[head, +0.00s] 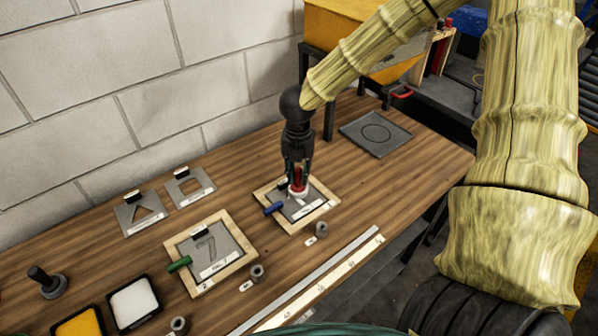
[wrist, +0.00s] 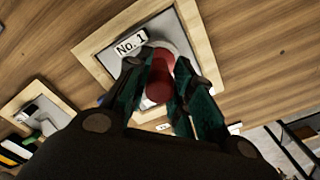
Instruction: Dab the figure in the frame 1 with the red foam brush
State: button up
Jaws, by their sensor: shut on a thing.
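The red foam brush (head: 297,179) is upright in my gripper (head: 298,168), which is shut on its red handle; the handle (wrist: 159,78) also shows between my fingers in the wrist view. The brush is over the grey plate inside frame 1 (head: 323,216), a light wooden frame. Its label (wrist: 130,43) reads "No. 1" in the wrist view. The figure is mostly hidden by the brush and fingers. I cannot tell whether the foam touches the plate. A blue-handled piece (head: 273,208) lies at the frame's left edge.
A second wooden frame (head: 248,262) with a 7-shaped figure and a green-handled piece (head: 179,264) is to the left. Two loose stencil plates (head: 139,218) (head: 196,190) lie near the wall. White (head: 134,302) and yellow (head: 80,324) pads are front left. A grey plate (head: 376,133) is back right.

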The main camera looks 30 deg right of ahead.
jog(key=shift+r+p, duration=2)
jog(key=shift+r, duration=0.25)
